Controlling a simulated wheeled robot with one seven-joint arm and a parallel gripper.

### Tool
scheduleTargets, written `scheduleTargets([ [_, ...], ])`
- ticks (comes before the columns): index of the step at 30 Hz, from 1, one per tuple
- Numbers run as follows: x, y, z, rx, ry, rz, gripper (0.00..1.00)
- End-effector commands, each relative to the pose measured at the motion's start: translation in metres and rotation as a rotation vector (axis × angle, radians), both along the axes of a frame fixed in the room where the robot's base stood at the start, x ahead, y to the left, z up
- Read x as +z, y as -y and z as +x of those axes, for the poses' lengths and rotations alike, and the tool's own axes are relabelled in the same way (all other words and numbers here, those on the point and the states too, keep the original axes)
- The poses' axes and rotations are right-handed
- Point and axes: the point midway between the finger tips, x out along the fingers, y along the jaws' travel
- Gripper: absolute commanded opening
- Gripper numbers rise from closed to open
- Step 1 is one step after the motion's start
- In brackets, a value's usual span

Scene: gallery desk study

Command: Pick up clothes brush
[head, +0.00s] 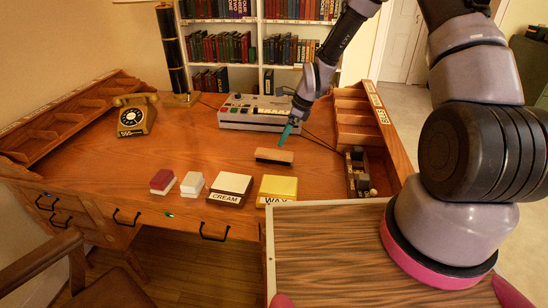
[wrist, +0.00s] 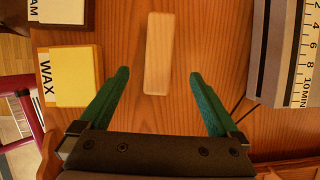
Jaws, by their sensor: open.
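The clothes brush (head: 274,156) lies on the desk behind the yellow wax box, with a wooden back and a dark lower side. In the wrist view its pale wooden back (wrist: 158,54) faces up, lying lengthwise ahead of my gripper. My gripper (wrist: 160,76) has green fingers spread wide apart, with nothing between them at the tips' near side. In the head view my gripper (head: 285,134) hangs above the desk just behind and above the brush. The brush's bristles are hidden in the wrist view.
The wax box (head: 278,190) and the cream box (head: 230,187) stand near the desk's front edge. A grey device (head: 262,113) stands behind the brush. A small organiser (head: 357,172) is to its right. Desk (head: 200,150) left of the brush is clear.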

Motion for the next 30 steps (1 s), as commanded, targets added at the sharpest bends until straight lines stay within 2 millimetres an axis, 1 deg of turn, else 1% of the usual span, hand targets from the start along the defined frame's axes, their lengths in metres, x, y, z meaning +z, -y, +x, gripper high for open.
scheduleTargets([
  [1,-0.008,-0.004,0.000,-0.001,-0.004,0.002,0.97],
  [6,-0.034,-0.014,0.002,0.000,-0.004,0.001,0.97],
  [9,-0.043,-0.018,0.004,0.001,-0.003,0.001,0.97],
  [14,-0.053,-0.023,0.005,0.001,-0.003,0.001,0.97],
  [21,-0.086,-0.037,0.008,0.002,-0.004,0.000,0.97],
  [25,-0.094,-0.040,0.010,0.000,-0.001,0.000,0.97],
  [30,-0.094,-0.040,0.010,0.000,-0.001,0.000,0.97],
])
